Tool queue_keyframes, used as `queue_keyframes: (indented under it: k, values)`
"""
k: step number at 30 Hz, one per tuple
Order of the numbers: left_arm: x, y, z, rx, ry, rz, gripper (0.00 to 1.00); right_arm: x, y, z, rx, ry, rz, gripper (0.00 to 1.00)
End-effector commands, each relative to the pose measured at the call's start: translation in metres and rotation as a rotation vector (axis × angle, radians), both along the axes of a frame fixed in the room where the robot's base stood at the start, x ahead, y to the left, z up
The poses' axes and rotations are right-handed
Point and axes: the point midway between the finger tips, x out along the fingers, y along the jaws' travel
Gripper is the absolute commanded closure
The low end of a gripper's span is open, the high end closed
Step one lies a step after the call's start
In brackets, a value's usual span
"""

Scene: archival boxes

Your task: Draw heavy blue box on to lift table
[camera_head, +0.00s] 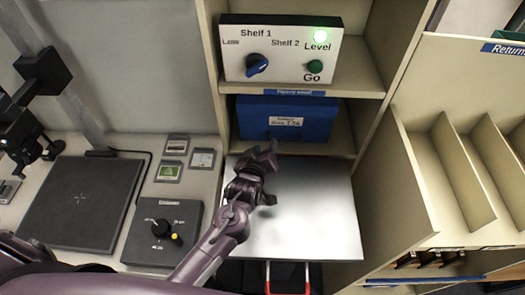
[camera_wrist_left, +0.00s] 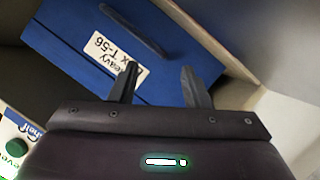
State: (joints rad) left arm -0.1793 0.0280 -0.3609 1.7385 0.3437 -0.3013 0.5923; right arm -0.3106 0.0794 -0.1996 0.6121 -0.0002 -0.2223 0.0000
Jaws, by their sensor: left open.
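The heavy blue box (camera_head: 257,117) sits in the lower compartment of the shelf unit, its white label facing out. In the left wrist view the blue box (camera_wrist_left: 75,28) shows tilted, with the label and a dark handle-like strip on its front. The lift table (camera_head: 315,215) is a bright metal plate just in front of that compartment, looking about level with its floor. My left gripper (camera_head: 263,160) is open and empty in front of the box, above the back left of the plate. Its fingers (camera_wrist_left: 160,84) point toward the box front; contact cannot be told. My right gripper is not in view.
A control panel (camera_head: 283,54) with a blue knob, a lit green Level lamp and a Go button stands above the box. Shelf walls flank the opening. A bench (camera_head: 185,195) with a black mat (camera_head: 80,204) lies left; slotted return shelves (camera_head: 450,170) lie right.

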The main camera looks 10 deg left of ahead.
Motion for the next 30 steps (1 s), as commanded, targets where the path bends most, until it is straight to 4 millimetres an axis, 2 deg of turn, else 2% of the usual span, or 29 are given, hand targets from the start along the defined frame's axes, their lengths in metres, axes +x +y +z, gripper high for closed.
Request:
queue_keyframes:
  k: [3, 6, 12, 18, 23, 30]
  values:
    - [0.020, 0.000, -0.004, 0.000, 0.000, 0.001, 0.57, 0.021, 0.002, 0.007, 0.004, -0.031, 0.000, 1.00]
    - [0.034, 0.000, -0.009, 0.000, -0.001, 0.001, 0.57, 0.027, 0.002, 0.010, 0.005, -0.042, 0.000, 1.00]
    - [0.050, -0.001, -0.016, 0.000, 0.001, 0.001, 0.57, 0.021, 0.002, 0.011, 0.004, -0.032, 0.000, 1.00]
    - [0.053, -0.001, -0.018, -0.001, 0.001, 0.001, 0.57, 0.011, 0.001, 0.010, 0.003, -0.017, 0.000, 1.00]
    - [0.053, -0.001, -0.018, -0.001, 0.001, 0.001, 0.57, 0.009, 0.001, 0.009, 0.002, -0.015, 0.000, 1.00]
    - [0.053, -0.001, -0.018, -0.001, 0.001, 0.001, 0.89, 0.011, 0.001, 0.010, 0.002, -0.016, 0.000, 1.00]
